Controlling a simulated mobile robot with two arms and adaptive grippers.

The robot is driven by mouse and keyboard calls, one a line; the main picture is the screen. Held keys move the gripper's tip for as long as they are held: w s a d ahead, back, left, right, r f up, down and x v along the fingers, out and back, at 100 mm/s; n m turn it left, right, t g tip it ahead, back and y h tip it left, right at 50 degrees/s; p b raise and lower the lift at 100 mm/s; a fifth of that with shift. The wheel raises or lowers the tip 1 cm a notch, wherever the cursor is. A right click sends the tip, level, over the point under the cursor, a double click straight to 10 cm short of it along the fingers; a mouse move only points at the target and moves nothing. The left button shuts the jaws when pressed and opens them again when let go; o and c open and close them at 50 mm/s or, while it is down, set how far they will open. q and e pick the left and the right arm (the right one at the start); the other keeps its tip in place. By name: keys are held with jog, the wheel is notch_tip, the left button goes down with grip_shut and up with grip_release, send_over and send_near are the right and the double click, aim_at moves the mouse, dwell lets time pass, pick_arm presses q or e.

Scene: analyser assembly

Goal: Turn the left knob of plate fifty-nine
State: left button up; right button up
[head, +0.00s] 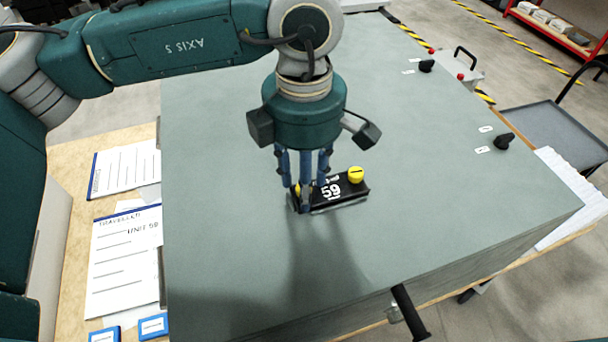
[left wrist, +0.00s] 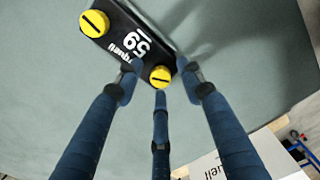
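Plate fifty-nine (head: 330,192) is a small black plate with a white "59" and two yellow knobs, on the grey-green panel. Its right knob (head: 356,175) is uncovered. Its left knob (head: 297,189) is mostly hidden behind my fingers in the head view. My left gripper (head: 306,200) points down over the plate's left end. In the left wrist view, the plate (left wrist: 125,38) appears turned around. There the left knob (left wrist: 161,76) sits between the three spread fingers of my left gripper (left wrist: 160,80), with small gaps visible at its sides. My right gripper is not in view.
The panel top (head: 220,220) around the plate is mostly clear. Two black knobs (head: 503,142) (head: 426,66) stand along its right side. A black handle (head: 410,312) sticks out at the front. Paper sheets (head: 125,260) lie on the wooden bench at left.

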pick_arm(q)
jog(key=shift+c, duration=0.5)
grip_shut()
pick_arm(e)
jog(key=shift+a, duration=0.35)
pick_arm(q)
jog(key=shift+f+m+b, duration=0.25)
jog(key=shift+m+b, duration=0.15)
jog(key=shift+b, duration=0.4)
jog(key=m+b, duration=0.2)
jog(key=b, duration=0.1)
jog(key=shift+m, duration=0.4)
jog(key=m+b, duration=0.2)
jog(key=m, duration=0.1)
jog(key=shift+r+b, duration=0.1)
jog(key=shift+b, duration=0.25)
jog(key=shift+r+m, duration=0.1)
jog(key=shift+m, duration=0.2)
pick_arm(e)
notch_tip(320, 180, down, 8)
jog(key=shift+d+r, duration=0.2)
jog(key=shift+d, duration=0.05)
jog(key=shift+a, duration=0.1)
